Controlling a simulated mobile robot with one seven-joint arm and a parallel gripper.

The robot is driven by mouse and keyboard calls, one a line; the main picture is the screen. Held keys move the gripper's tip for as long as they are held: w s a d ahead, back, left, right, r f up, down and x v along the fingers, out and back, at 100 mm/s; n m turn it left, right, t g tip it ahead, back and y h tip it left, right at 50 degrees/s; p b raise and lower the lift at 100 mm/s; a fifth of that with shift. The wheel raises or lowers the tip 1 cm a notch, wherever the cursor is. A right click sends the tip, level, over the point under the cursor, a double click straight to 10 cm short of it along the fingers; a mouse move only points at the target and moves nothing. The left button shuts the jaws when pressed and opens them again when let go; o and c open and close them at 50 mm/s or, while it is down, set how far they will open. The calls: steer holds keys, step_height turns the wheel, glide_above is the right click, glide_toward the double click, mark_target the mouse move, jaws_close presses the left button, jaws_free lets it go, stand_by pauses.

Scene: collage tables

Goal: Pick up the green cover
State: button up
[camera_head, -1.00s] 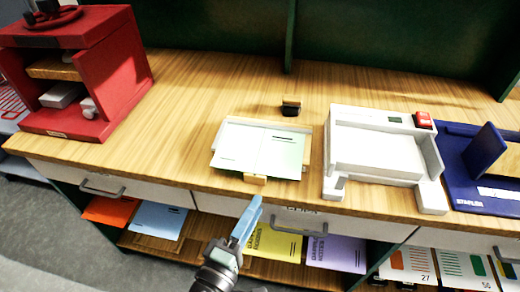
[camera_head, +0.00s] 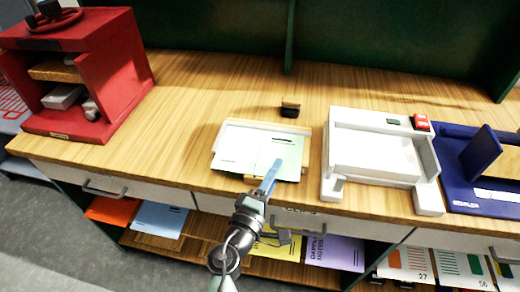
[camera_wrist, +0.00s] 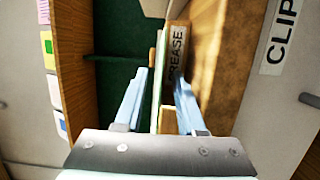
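The pale green cover (camera_head: 284,152) lies on a light wooden board near the table's front edge, beside a paler sheet (camera_head: 240,147). It has dark print near its top. My gripper (camera_head: 270,176) is at the cover's front edge in the head view. In the wrist view, my gripper (camera_wrist: 161,76) is open, its two blue fingers apart. A thin pale green edge, seemingly the cover (camera_wrist: 157,88), runs between the fingers, beside a wooden strip marked CREASE (camera_wrist: 174,62). I cannot tell whether either finger touches it.
A white tray-like machine (camera_head: 378,155) stands right of the board, with a blue stapler station (camera_head: 480,190) beyond it. A small dark-and-wood block (camera_head: 290,107) sits behind. A red stand (camera_head: 120,80) is at the left. Drawers and shelves with coloured booklets lie below the front edge.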

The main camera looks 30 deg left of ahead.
jaws_close()
steer(key=shift+r, duration=0.1)
stand_by(0.4)
